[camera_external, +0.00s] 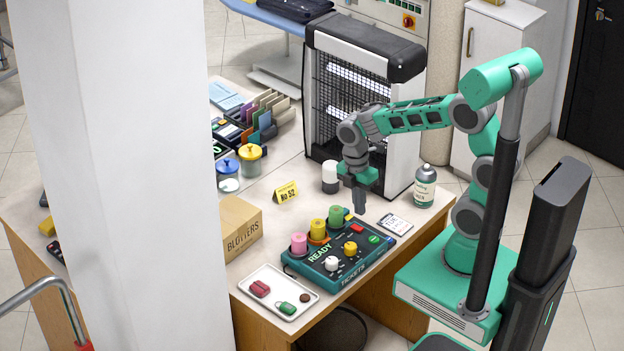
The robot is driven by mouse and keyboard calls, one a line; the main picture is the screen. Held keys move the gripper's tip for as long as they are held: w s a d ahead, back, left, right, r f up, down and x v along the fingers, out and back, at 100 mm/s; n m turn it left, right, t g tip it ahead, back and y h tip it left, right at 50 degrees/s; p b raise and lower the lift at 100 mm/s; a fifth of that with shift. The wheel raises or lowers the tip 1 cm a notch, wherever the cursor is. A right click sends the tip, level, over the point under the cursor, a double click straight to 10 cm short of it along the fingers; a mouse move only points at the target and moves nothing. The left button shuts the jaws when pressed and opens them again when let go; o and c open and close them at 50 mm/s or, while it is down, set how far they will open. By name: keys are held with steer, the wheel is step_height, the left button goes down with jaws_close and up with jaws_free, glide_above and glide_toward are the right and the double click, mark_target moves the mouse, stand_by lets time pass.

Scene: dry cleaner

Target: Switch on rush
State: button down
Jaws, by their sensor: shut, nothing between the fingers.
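The teal ticket machine (338,272) stands on the counter with a lit READY display and "TICKETS" on its front. Pink (299,244), yellow (318,230) and green (335,216) rolls stand along its back. On its top are a white knob (331,263), a yellow knob (350,248) and a green button (374,239). No "rush" label is readable at this size. My gripper (360,208) points down, shut and empty, above or just behind the machine's far right end, near the green roll. I cannot tell whether it touches anything.
A white tray (246,284) with small items lies left of the machine. A BLOTTERS box (240,226), a "No 52" sign (286,192) and a caged lamp unit (345,95) stand behind.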

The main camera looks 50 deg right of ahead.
mark_target(361, 229)
steer(key=f, duration=0.5)
steer(key=shift+s, duration=0.3)
steer(key=shift+f, duration=0.1)
steer(key=shift+s+f, duration=0.15)
steer(key=shift+f, duration=0.2)
steer(key=shift+r, duration=0.15)
